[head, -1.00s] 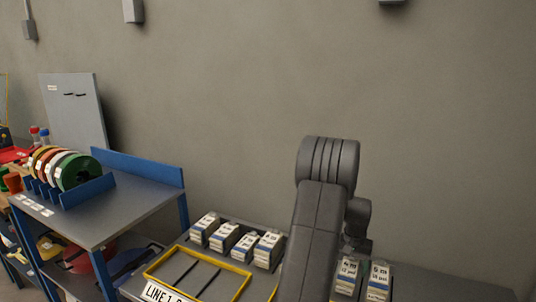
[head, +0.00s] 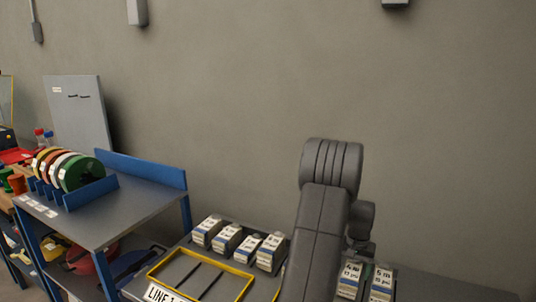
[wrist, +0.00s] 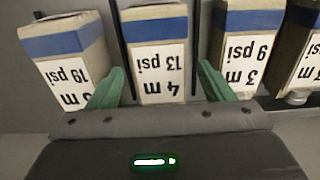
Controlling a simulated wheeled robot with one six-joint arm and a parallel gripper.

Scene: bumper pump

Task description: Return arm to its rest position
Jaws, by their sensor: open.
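My gripper (wrist: 160,88) shows in the wrist view with two green fingers spread apart. A box labelled 4 m, 13 psi (wrist: 158,55) stands between and beyond the fingertips, its label upside down in this view. I cannot tell whether the fingers touch it. A box labelled 19 psi (wrist: 68,60) is on the left and one labelled 9 psi (wrist: 245,50) on the right. In the head view my dark arm stands raised over the bench, and my gripper is hidden there.
Several labelled boxes (head: 237,243) stand at the wall side of the bench, and two more (head: 365,279) stand right of my arm. A yellow-edged tray (head: 246,287) lies in front. A blue-framed table (head: 125,212) with coloured discs (head: 85,174) is at the left.

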